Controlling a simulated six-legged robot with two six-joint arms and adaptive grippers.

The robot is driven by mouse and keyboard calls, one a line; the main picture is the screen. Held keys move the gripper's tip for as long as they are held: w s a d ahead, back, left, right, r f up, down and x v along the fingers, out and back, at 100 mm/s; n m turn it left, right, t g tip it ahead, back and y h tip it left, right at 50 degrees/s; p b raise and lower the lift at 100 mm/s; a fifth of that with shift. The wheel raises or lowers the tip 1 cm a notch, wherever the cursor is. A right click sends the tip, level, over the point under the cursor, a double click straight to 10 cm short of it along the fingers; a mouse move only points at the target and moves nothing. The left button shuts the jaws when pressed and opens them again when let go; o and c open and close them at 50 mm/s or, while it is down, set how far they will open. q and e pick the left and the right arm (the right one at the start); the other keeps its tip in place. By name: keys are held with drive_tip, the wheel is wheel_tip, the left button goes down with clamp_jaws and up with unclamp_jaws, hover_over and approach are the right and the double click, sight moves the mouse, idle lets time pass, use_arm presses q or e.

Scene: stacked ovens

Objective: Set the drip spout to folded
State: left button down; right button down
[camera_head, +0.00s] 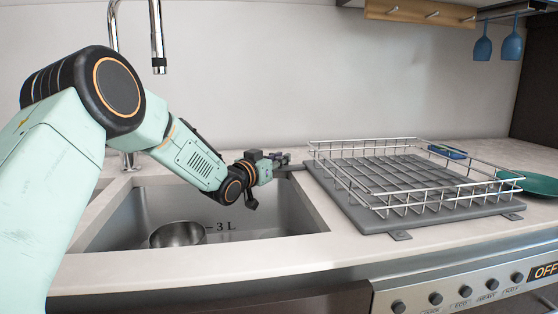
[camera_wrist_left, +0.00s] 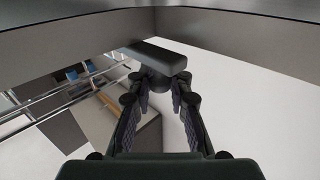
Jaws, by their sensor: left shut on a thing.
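The drip spout (camera_head: 293,167) is a small grey piece at the left edge of the grey drying-rack tray (camera_head: 350,208), beside the sink's right rim. My left gripper (camera_head: 280,159) reaches over the sink to it. In the left wrist view my left gripper (camera_wrist_left: 159,84) has its two fingers on either side of the stem of a dark rounded piece (camera_wrist_left: 158,56), which looks like the spout, and is shut on it. The fingers partly hide the spout in the head view, so its exact angle is hard to tell. My right gripper is not in view.
A wire rack (camera_head: 400,190) stands on the tray, with a blue item (camera_head: 447,152) and a green plate (camera_head: 532,183) at right. A tap (camera_head: 157,40) rises behind. Oven knobs (camera_head: 436,298) line the front.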

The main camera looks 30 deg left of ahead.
use_arm(q)
drive_tip(key=shift+s+d+f+n+y, duration=0.1)
drive_tip(key=shift+s+d+n+y, duration=0.1)
drive_tip(key=shift+n+y, duration=0.25)
drive_tip(key=shift+s+d+n+y, duration=0.15)
drive_tip(key=shift+n+y, duration=0.1)
drive_tip(key=shift+y, duration=0.4)
drive_tip(key=n+y+p, duration=0.1)
drive_tip(key=n+y, duration=0.1)
drive_tip(key=y, duration=0.1)
drive_tip(key=s+d+n+g+y+p, duration=0.1)
drive_tip(key=n+y+p, duration=0.1)
drive_tip(key=d+n+g+y+p, duration=0.1)
drive_tip(key=y+p, duration=0.1)
drive_tip(key=y, duration=0.1)
drive_tip(key=shift+s+d+f+n+y, duration=0.2)
drive_tip(key=shift+n+y, duration=0.1)
drive_tip(key=shift+n, duration=0.1)
drive_tip(key=shift+f, duration=0.1)
